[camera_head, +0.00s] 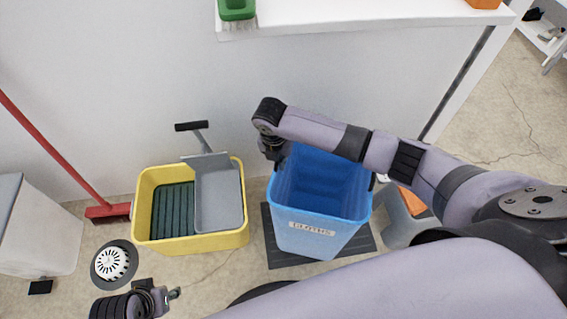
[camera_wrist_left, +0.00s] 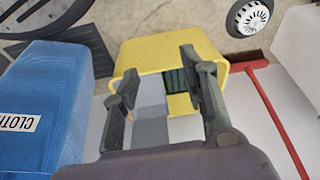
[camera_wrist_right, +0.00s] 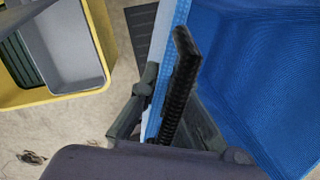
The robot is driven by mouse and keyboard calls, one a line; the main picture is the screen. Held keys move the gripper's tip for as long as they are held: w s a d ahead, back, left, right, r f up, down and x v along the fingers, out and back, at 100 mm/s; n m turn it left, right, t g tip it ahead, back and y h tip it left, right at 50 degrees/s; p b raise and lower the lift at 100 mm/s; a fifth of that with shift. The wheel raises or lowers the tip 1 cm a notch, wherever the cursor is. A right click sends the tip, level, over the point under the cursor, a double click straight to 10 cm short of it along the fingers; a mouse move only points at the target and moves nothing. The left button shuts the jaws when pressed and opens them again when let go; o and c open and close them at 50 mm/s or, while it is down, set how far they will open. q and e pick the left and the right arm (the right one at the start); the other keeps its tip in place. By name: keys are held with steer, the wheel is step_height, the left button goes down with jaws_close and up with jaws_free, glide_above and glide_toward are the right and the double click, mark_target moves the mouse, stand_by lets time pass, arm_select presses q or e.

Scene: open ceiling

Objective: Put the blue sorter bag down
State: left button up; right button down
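The blue sorter bag (camera_head: 322,243), an open-topped box with a white label, is at the centre of the head view, over a dark mat (camera_head: 360,245). I cannot tell whether its base touches the mat. It also shows at the left of the left wrist view (camera_wrist_left: 45,85). My right gripper (camera_head: 274,150) is at the bag's back left rim. In the right wrist view the right gripper's fingers (camera_wrist_right: 162,95) straddle the bag's wall (camera_wrist_right: 245,70), closed on it, one inside and one outside. My left gripper (camera_wrist_left: 160,80) is open and empty, left of the bag.
A red broom (camera_head: 50,150) leans further left. A white table (camera_head: 360,18) is behind. A grey bin (camera_head: 402,232) is close on the right. Some floor is clear in front.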

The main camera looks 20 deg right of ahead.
step_height(320, 180, down, 4)
steer(key=shift+r+b, duration=0.2)
steer(key=shift+b, duration=0.4)
arm_select(q)
steer(key=v, duration=0.5)
steer(key=shift+w+a, duration=0.1)
arm_select(e)
steer(key=shift+f, duration=0.2)
steer(key=c, duration=1.8)
jaws_free()
steer(key=shift+r, duration=0.1)
